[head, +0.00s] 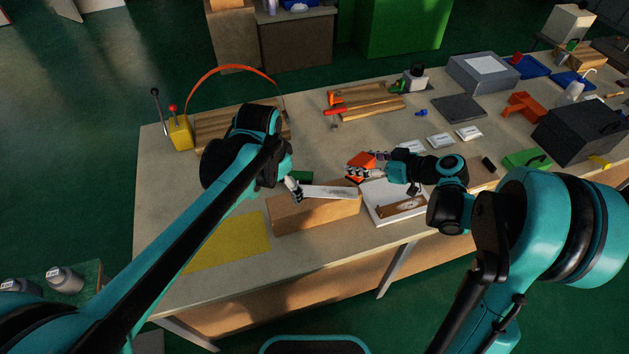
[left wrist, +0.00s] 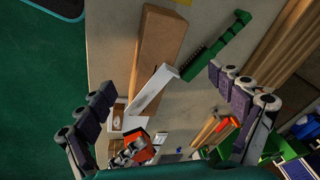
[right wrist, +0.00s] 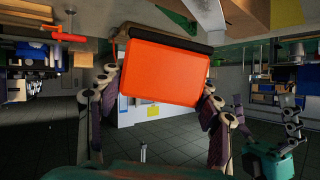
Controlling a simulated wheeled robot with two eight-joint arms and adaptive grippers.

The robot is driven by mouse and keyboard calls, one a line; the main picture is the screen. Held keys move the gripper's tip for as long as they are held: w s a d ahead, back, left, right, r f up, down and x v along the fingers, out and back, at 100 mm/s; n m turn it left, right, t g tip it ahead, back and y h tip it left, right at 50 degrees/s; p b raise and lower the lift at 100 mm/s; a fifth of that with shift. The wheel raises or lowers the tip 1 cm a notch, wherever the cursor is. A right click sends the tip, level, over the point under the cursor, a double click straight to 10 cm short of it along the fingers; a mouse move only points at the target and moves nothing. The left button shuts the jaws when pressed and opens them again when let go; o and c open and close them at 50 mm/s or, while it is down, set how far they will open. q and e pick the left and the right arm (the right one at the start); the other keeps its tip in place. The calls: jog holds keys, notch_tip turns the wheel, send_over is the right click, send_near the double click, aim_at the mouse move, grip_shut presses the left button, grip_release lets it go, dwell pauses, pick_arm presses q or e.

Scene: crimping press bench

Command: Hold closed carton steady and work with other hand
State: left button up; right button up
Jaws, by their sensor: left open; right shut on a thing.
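A long brown carton (head: 318,213) lies near the front edge of the bench; it also shows in the left wrist view (left wrist: 160,45). A white strip-like piece (head: 335,193) lies at its upper side; whether it is attached is unclear. My left gripper (head: 293,187) is above the carton's back side, with fingers spread and nothing between them in the left wrist view (left wrist: 165,98). My right gripper (head: 362,171), beyond the carton's right end, is shut on an orange block-like thing (right wrist: 163,68) with a dark upper edge. The orange thing is apart from the carton.
A white tray (head: 378,218) with a brown piece stands right of the carton. A yellow mat (head: 232,243) lies at left. A green tool (left wrist: 220,43) lies behind the carton. Hammers (head: 365,108), white packets (head: 440,140) and a black box (head: 585,132) are farther back or right.

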aim_at(314, 205)
pick_arm(q)
jog(key=w+d+f+m+g, duration=0.1)
jog(key=w+d+f, duration=0.1)
jog(key=w+d+f+m, duration=0.2)
jog(key=d+f, duration=0.1)
jog(key=w+d+f+m+g, duration=0.1)
jog(key=w+d+f+m, duration=0.1)
jog(key=d, duration=0.1)
jog(key=shift+w+d+f+g+y, duration=0.1)
jog(key=shift+f+g+y, duration=0.2)
notch_tip(314, 205, down, 12)
jog(key=c, duration=1.3)
jog(key=o, duration=1.2)
jog(key=c, duration=0.9)
jog(key=shift+o, duration=0.2)
